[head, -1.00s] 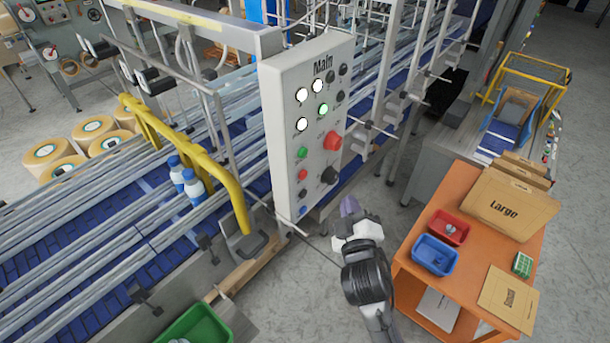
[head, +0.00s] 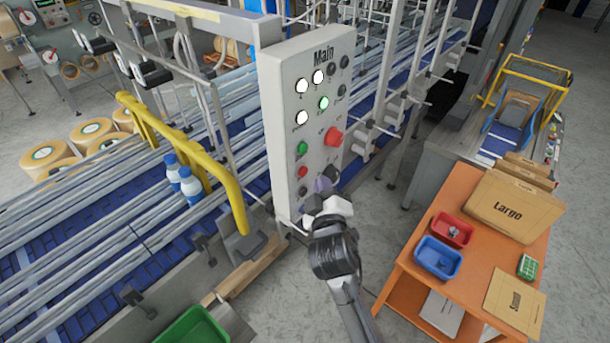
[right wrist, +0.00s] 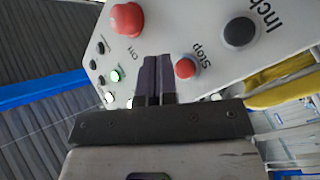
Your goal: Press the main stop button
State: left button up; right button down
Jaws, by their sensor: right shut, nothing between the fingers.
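The grey control panel marked "Main" (head: 312,62) stands beside the conveyor. Its small red button (head: 303,172) sits low on the left, below a green one (head: 302,148). In the right wrist view the red button (right wrist: 186,68) has the label "Stop" by it. My right gripper (head: 323,186) is shut and empty in front of the panel's lower part, partly covering a black knob. In the right wrist view its closed fingertips (right wrist: 158,62) appear just left of the Stop button; I cannot tell whether they touch the panel. My left gripper is not in view.
A larger red mushroom button (head: 333,136) sits higher on the panel; a black button marked "Inch" (right wrist: 240,31) is near Stop. A yellow rail (head: 225,185) stands left of the panel. An orange table (head: 415,225) with bins and cartons stands right.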

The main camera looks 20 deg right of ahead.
aim_at(303, 172)
jog(key=shift+w+a, duration=0.35)
jog(key=shift+w, duration=0.15)
dwell(0.6)
dwell(0.6)
dwell(0.6)
jog(key=shift+w, duration=0.1)
jog(key=shift+w+a, duration=0.25)
dwell(0.5)
